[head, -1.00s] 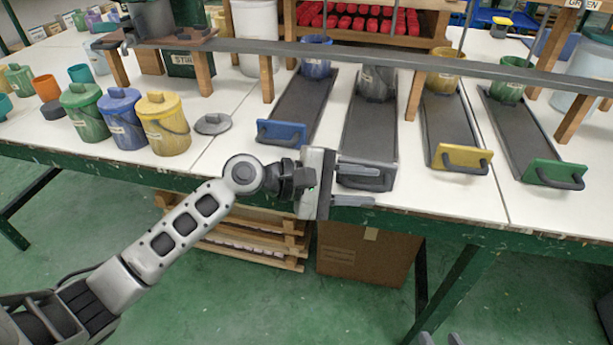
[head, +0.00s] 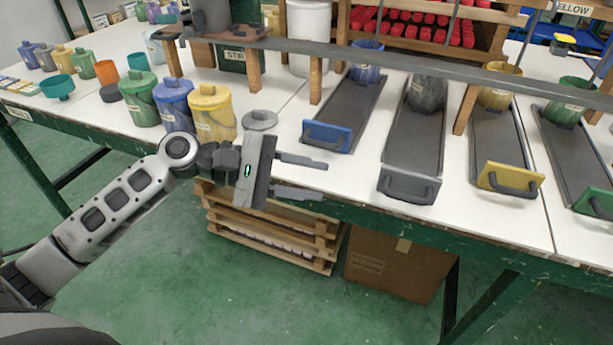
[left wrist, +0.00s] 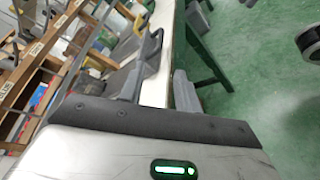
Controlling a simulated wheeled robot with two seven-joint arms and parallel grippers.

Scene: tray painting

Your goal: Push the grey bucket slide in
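The grey slide (head: 417,145) is a dark track on the white table, with a grey front panel and handle (head: 407,187) at the table's front edge. The grey bucket (head: 427,94) stands at its far end, near the long bar. My left gripper (head: 324,180) is open and empty, left of the grey handle and apart from it, in front of the table edge below the blue slide. In the left wrist view its two fingers (left wrist: 155,88) are spread, with white table showing between them. My right gripper is in neither view.
The blue slide (head: 352,108) lies left of the grey one; the yellow slide (head: 500,140) and green slide (head: 580,155) lie right. A grey bar (head: 400,58) on wooden posts crosses above them. Lidded buckets (head: 212,112) and a grey lid (head: 260,120) stand left.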

